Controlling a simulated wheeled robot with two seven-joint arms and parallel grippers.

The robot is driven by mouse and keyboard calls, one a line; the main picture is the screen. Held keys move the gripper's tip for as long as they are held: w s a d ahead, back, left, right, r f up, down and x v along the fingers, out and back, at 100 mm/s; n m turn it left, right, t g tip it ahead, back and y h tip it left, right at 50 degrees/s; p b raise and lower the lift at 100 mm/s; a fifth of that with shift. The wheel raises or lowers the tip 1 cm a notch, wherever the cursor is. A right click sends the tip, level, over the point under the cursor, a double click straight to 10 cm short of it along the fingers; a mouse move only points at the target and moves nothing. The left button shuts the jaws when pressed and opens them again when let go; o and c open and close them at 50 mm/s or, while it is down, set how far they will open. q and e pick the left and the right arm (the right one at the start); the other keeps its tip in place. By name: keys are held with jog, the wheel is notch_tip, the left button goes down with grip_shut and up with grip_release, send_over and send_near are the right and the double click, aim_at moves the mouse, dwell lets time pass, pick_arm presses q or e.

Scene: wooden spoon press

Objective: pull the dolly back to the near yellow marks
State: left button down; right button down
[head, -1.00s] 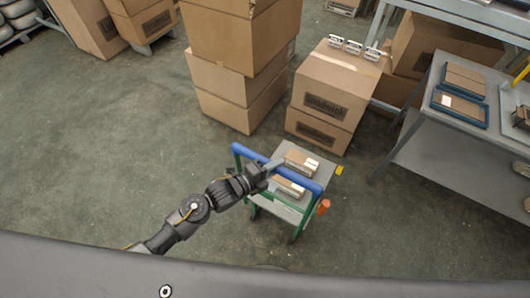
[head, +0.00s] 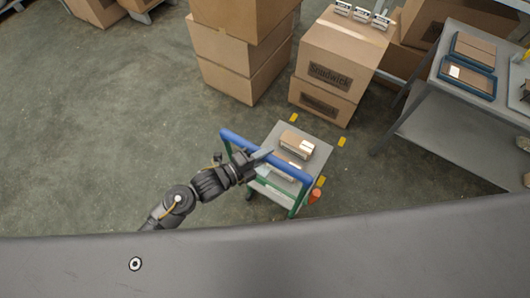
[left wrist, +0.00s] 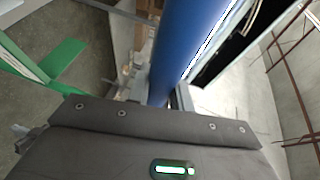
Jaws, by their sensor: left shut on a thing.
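The dolly (head: 311,135) has a grey deck, a green frame and a blue handle bar (head: 282,168) on its near side. My left gripper (head: 258,160) is shut on this bar, left of its middle. In the left wrist view the blue bar (left wrist: 188,40) runs between the fingers, with part of the green frame (left wrist: 66,60) at the left. Two yellow marks, one at the back left (head: 294,118) and one at the right (head: 341,141), lie bare beyond the deck. A nearer yellow mark (head: 321,181) lies right beside the dolly. My right gripper is out of view.
Small cartons (head: 297,143) ride on the dolly. An orange object (head: 315,196) is at its near right. Tall stacked boxes (head: 240,50) and a labelled box (head: 335,65) stand behind. A grey table (head: 450,130) is at the right. The floor at the left is clear.

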pick_arm(q)
jog(key=c, duration=1.6)
grip_release()
jog(key=shift+s+f, duration=0.1)
jog(key=shift+f, duration=0.05)
jog(key=o, duration=0.3)
jog(key=shift+s+a, duration=0.1)
jog(key=shift+a, duration=0.05)
jog(key=shift+o, duration=0.2)
jog(key=shift+s+a, duration=0.15)
jog(key=shift+a, duration=0.15)
jog(key=b+v, duration=0.3)
jog(key=v, duration=0.7)
jog(key=shift+r, duration=0.2)
jog(key=shift+s+a, duration=0.1)
